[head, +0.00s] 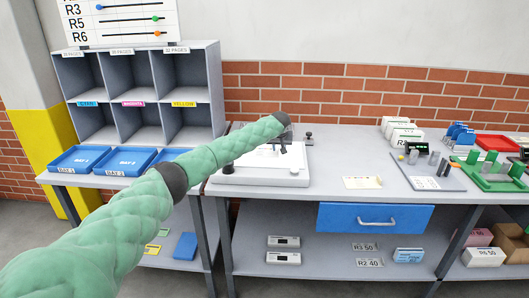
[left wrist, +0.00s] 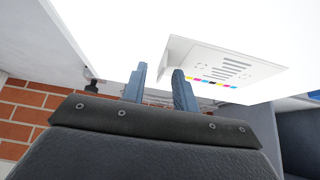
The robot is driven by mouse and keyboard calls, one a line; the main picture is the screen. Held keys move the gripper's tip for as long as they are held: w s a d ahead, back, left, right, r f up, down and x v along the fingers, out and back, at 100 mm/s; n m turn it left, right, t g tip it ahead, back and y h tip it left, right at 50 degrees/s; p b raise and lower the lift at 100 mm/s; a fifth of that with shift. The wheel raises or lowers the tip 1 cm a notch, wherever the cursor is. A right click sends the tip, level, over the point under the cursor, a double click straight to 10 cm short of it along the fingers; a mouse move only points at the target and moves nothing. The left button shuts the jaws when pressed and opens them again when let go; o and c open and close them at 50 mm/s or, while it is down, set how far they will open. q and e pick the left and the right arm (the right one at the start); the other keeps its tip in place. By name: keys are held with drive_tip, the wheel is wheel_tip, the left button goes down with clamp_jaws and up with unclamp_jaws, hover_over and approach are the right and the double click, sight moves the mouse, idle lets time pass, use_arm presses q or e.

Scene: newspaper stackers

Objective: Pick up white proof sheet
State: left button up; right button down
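The white proof sheet (left wrist: 232,66), with dark text lines and a row of small colour patches, shows in the left wrist view, right of my fingers. In the head view it appears as a bright white area (head: 256,161) on the flat white proofing stand (head: 262,178), partly hidden by my left arm. My left gripper (head: 283,148) is over the back right part of that stand, pointing down. In the left wrist view its two blue-grey fingers (left wrist: 160,88) are apart with nothing seen between them. The right finger overlaps the sheet's near edge in the picture; contact cannot be told. My right gripper is not in view.
A grey pigeonhole rack (head: 140,90) and blue trays (head: 80,159) stand left. A cream card (head: 362,182) lies on the bench right of the stand, above a blue drawer (head: 375,218). A green fixture (head: 490,172) is further right. A brick wall (head: 350,95) is behind.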

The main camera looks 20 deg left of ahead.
use_arm(q)
drive_tip(key=shift+f, duration=0.1)
clamp_jaws()
drive_tip(key=shift+r, duration=0.2)
